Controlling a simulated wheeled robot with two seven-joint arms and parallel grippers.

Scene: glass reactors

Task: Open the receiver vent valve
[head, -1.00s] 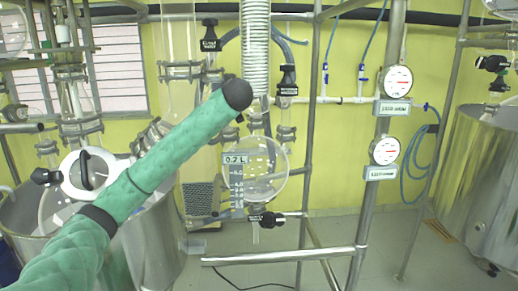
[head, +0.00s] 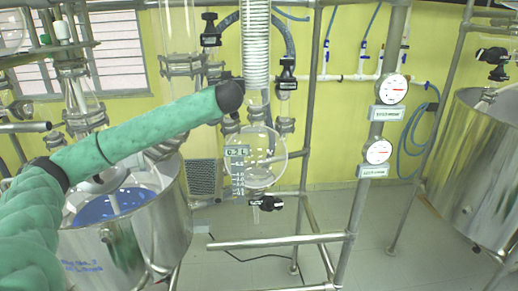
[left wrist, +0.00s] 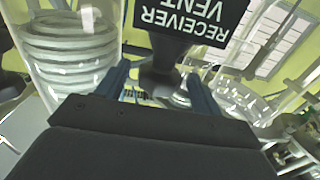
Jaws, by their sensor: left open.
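The receiver vent valve shows in the left wrist view as a black handle (left wrist: 160,78) below a black label (left wrist: 194,18) reading RECEIVER VENT upside down. My left gripper (left wrist: 158,82) is open, with one dark blue finger on each side of the handle. I cannot tell whether either finger touches it. In the head view my green left arm reaches across to the glassware, and its dark end hides the left gripper. I cannot pick out the vent valve there. The round receiver flask (head: 265,158) hangs below the coil. My right gripper is not in view.
A coiled glass condenser (head: 256,45) stands above the flask and close beside the gripper in the wrist view (left wrist: 70,50). Other black-handled valves (head: 286,75) (head: 267,203) are near. Metal frame posts (head: 310,120) and a steel vessel (head: 150,225) surround the glassware.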

